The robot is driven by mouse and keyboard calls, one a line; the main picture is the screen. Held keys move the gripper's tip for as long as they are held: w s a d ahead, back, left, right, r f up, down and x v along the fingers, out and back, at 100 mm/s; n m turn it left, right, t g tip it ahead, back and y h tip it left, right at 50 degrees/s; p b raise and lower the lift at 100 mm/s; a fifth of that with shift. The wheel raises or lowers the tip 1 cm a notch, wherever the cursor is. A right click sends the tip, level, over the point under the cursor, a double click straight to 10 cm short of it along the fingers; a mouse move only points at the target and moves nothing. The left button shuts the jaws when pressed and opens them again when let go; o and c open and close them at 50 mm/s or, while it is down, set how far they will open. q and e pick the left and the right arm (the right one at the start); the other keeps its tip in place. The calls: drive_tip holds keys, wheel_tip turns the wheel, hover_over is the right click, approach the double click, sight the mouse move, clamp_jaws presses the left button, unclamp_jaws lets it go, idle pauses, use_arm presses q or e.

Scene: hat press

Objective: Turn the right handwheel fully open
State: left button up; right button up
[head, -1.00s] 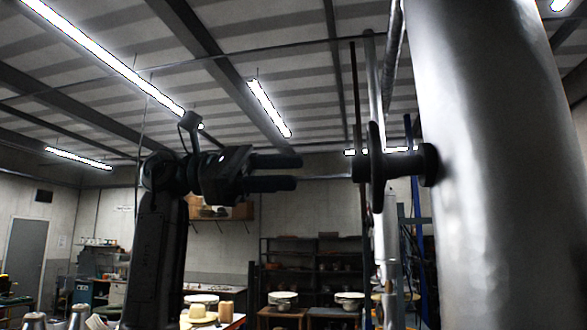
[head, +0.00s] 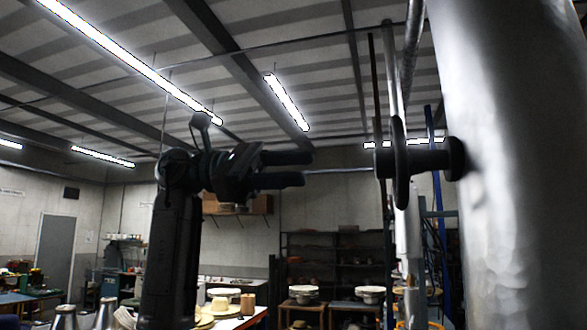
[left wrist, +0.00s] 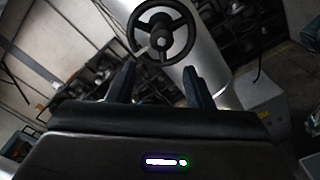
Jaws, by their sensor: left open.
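The handwheel (head: 399,162) is dark and seen edge-on in the head view, on a short dark stem from the large silver cylinder (head: 515,190). In the left wrist view the handwheel (left wrist: 160,31) shows face-on, with a round rim, spokes and a central hub, in front of the silver column. My left gripper (head: 306,169) is open and empty, to the left of the wheel and pointing at it, with a clear gap between. Its two fingers also show in the left wrist view (left wrist: 158,82), below the wheel. My right gripper is not in view.
A thin pale vertical pipe (head: 407,235) and a blue upright (head: 437,200) stand near the wheel. Dark shelves (head: 330,260) and a table with hats (head: 235,315) are in the background. The space between gripper and wheel is free.

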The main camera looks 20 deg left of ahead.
use_arm(q)
drive_tip(key=a+b, duration=0.3)
drive_tip(key=a, duration=0.7)
drive_tip(key=shift+a+r, duration=0.1)
